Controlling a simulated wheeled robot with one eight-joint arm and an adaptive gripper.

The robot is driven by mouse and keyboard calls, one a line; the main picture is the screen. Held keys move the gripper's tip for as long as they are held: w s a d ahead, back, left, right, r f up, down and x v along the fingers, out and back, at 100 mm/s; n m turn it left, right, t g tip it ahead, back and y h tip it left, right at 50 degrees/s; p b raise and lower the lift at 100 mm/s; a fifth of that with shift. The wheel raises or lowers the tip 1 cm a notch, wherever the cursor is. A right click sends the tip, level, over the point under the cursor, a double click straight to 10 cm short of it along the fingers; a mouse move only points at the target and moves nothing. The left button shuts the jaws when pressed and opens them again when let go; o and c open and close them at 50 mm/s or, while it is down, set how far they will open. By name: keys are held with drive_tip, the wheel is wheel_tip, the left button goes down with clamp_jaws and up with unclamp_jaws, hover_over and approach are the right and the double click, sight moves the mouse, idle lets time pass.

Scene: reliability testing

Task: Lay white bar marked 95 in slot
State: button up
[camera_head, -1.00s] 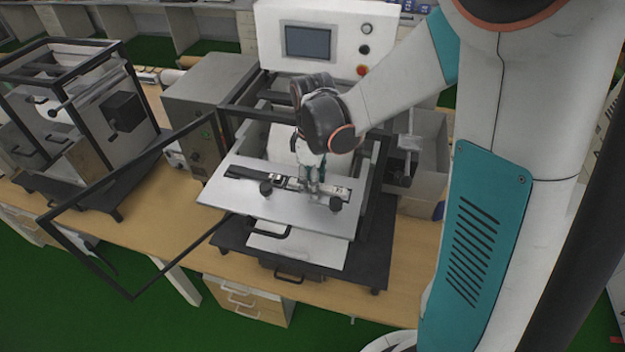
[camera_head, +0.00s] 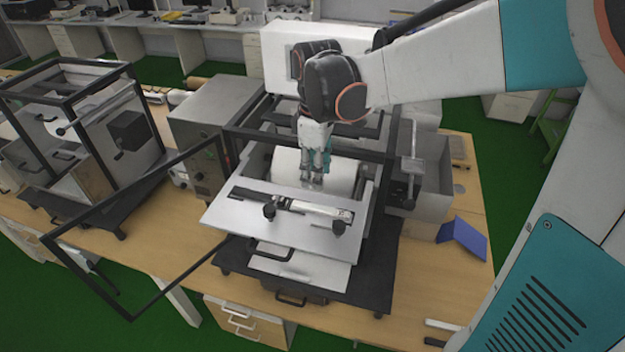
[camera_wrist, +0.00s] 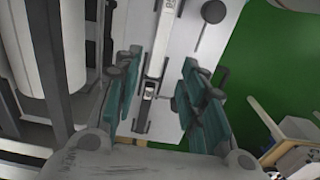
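The white bar (camera_head: 318,208) lies on the right part of the silver plate (camera_head: 240,215), in line with the dark slot (camera_head: 248,195), and appears to lie in it. Small dark marks show near its right end; I cannot read them clearly in the head view. My gripper (camera_head: 314,182) is above and behind the bar, apart from it, with its fingers pointing down. In the wrist view, the teal fingers of my gripper (camera_wrist: 155,98) are spread wide with nothing held. The bar (camera_wrist: 160,45) shows beyond and between them, with part of a mark at the top edge.
A white roller (camera_head: 335,175) is behind the plate. The machine's black door frame (camera_head: 133,312) swings out at left. A grey open box (camera_head: 432,205) and a blue object (camera_head: 463,238) are at right.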

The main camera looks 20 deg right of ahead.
drive_tip(key=s+r+m+t, duration=0.4)
drive_tip(key=s+m+t, duration=0.3)
drive_tip(key=s, duration=0.8)
drive_tip(key=shift+r+m, duration=0.2)
drive_tip(key=shift+m, duration=1.7)
